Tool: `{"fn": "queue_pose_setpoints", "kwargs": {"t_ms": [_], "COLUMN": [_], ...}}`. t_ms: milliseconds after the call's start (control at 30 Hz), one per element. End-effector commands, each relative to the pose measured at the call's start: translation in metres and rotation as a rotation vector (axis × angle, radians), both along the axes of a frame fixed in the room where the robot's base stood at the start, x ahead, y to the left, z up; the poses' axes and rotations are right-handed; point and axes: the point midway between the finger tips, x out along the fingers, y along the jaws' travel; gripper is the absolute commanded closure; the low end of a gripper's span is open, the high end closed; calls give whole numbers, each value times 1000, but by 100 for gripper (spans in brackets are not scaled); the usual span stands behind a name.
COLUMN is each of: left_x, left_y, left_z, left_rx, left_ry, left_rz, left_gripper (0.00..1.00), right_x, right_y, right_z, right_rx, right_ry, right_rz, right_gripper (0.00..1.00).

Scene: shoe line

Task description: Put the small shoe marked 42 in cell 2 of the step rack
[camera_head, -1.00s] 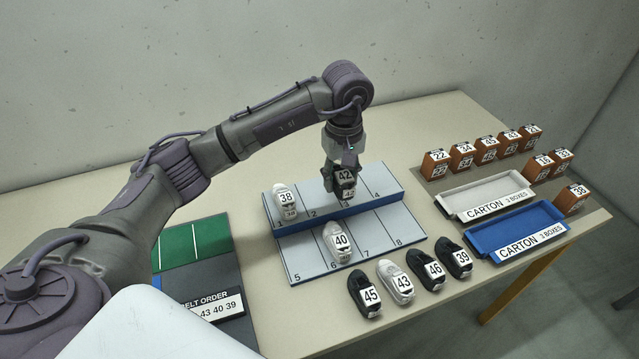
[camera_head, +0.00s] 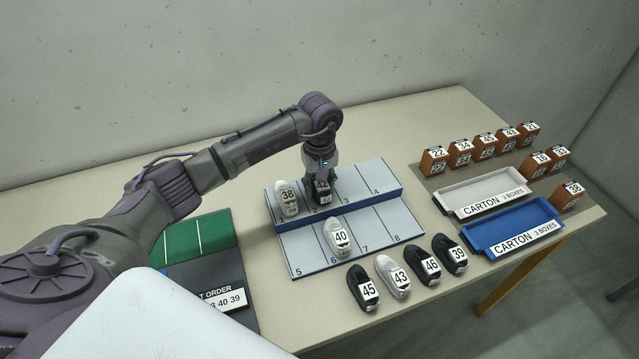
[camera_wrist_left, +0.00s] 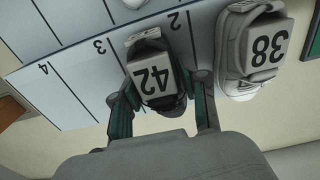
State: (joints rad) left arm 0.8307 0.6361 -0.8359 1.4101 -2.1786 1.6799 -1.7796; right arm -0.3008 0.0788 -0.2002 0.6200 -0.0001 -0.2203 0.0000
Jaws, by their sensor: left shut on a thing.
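The black shoe marked 42 (camera_head: 322,187) is held by my left gripper (camera_head: 320,167) at cell 2 on the upper step of the step rack (camera_head: 370,176). In the left wrist view the shoe (camera_wrist_left: 155,73) sits between the two fingers of the left gripper (camera_wrist_left: 160,92), behind the printed 2. I cannot tell whether its sole touches the step. The white shoe 38 (camera_head: 287,197) stands in cell 1, close beside it; it also shows in the left wrist view (camera_wrist_left: 255,48). My right gripper is not in view.
White shoe 40 (camera_head: 338,238) stands on the lower step. Shoes 45 (camera_head: 362,287), 43 (camera_head: 393,277), 46 (camera_head: 423,265) and 39 (camera_head: 450,255) line up in front. A white carton tray (camera_head: 440,205), a blue one (camera_head: 475,240) and several orange boxes are at right. Cells 3 and 4 are bare.

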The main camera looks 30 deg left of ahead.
Motion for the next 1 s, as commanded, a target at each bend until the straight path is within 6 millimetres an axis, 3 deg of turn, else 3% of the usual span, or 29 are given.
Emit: {"fn": "queue_pose_setpoints", "kwargs": {"t_ms": [100,133,267,700,1000], "left_x": [0,0,0,1,2], "left_y": [0,0,0,0,0], "left_z": [-4,-4,-3,5,63], "left_rx": [1,1,0,0,1], "left_ry": [-1,-1,0,-3,-6], "left_rz": [0,0,0,0,0], "left_gripper": [91,55,33,31,31], "right_x": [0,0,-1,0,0], "right_y": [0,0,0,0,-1], "right_z": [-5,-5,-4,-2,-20], "right_rx": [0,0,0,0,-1], "right_ry": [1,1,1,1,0], "right_rz": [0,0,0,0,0], "right_gripper": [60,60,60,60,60]}}
